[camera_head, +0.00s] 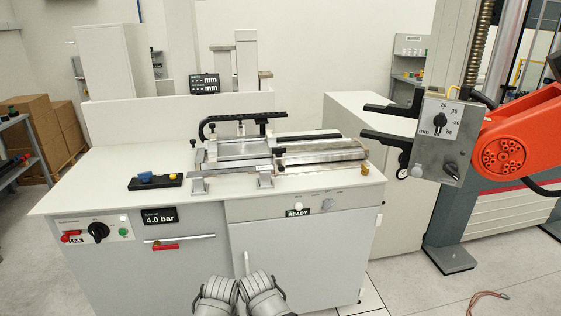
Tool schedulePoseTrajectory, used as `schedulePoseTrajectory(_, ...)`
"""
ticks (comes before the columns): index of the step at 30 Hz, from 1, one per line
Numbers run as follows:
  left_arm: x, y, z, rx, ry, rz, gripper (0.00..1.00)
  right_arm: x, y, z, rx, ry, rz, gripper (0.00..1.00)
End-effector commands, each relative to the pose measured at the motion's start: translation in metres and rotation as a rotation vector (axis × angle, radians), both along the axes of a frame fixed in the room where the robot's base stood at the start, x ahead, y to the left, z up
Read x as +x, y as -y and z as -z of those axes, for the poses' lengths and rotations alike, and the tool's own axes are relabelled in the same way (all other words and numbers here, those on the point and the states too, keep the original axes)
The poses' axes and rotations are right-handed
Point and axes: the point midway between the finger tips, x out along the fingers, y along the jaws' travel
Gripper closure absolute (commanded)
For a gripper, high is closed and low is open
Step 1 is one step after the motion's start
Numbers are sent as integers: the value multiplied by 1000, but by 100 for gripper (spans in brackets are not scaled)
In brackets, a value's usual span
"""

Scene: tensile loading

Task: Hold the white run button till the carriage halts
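The white run button (298,206) is a small pale round button on the front panel of the bench, just above a dark READY sign (298,213). Nothing touches or covers it. A metal slide assembly (244,148) lies on the bench top, with a long carriage part (322,157) on its right side; I cannot tell its exact outline or whether it moves. Neither of my grippers shows fingertips. Two grey ribbed shapes at the bottom middle look like parts of my own body, below and left of the button.
The white bench (110,180) carries a black block with a blue part (155,180). A 4.0 bar display (160,216) and a black knob (97,231) sit on its front. At right, a grey dial box (436,135) with two black prongs stands before an orange arm (515,145).

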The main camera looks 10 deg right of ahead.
Motion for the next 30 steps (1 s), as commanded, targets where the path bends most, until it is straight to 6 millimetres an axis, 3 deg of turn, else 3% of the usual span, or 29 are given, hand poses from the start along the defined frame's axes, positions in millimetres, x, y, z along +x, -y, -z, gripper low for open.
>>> schedulePoseTrajectory(2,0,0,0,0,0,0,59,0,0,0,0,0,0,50)
schedulePoseTrajectory(13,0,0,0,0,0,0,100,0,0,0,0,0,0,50)
schedulePoseTrajectory(30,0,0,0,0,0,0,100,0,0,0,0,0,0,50)
